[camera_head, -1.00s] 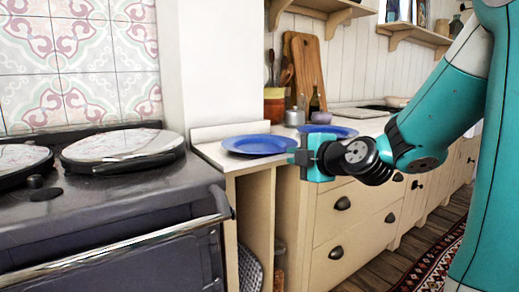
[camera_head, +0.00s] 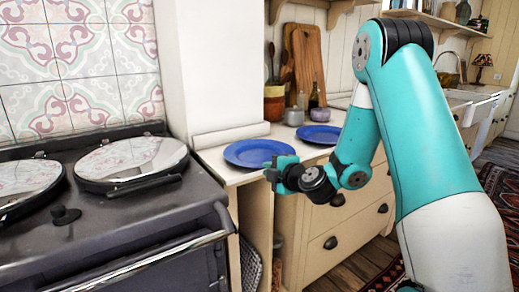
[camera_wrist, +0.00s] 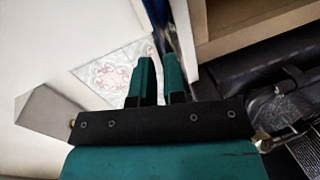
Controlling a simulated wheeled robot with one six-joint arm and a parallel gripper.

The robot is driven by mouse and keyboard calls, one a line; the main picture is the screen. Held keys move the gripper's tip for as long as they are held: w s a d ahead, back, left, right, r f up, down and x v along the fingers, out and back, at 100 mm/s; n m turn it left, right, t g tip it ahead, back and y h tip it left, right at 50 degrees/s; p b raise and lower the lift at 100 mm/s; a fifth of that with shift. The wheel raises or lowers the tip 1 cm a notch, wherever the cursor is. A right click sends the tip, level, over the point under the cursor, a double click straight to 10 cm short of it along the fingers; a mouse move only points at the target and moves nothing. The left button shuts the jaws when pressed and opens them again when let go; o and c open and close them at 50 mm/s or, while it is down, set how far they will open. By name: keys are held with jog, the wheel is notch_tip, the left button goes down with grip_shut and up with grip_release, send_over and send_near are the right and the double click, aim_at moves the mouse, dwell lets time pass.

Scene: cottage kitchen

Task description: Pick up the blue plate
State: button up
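A blue plate (camera_head: 252,151) lies flat on the pale counter beside the stove. A second blue plate (camera_head: 319,133) lies farther back on the same counter. My gripper (camera_head: 277,166) is at the front right rim of the nearer plate, partly covering it. In the wrist view, the two teal fingers (camera_wrist: 159,62) stand apart with a narrow gap. A thin dark blue strip, the plate's edge (camera_wrist: 155,18), runs down towards that gap. I cannot tell whether the rim is between the fingertips or touching them.
The dark stove (camera_head: 105,225) with round lids fills the left. Jars (camera_head: 293,116), a bottle and wooden boards (camera_head: 307,62) stand behind the plates. A white wall column (camera_head: 213,70) rises behind the nearer plate. Drawers (camera_head: 345,225) are below the counter.

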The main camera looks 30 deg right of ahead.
aim_at(259, 166)
jog(key=p+x, duration=0.2)
jog(key=p, duration=0.1)
jog(key=p+x, duration=0.2)
jog(key=p, duration=0.1)
jog(key=shift+w+a+r+p, duration=0.1)
jog(key=shift+a+r+p, duration=0.1)
jog(key=shift+p, duration=0.15)
jog(key=shift+w+f+p, duration=0.45)
jog(key=shift+w+p, duration=0.05)
jog(key=shift+w, duration=0.05)
grip_shut()
jog(key=shift+r, duration=0.1)
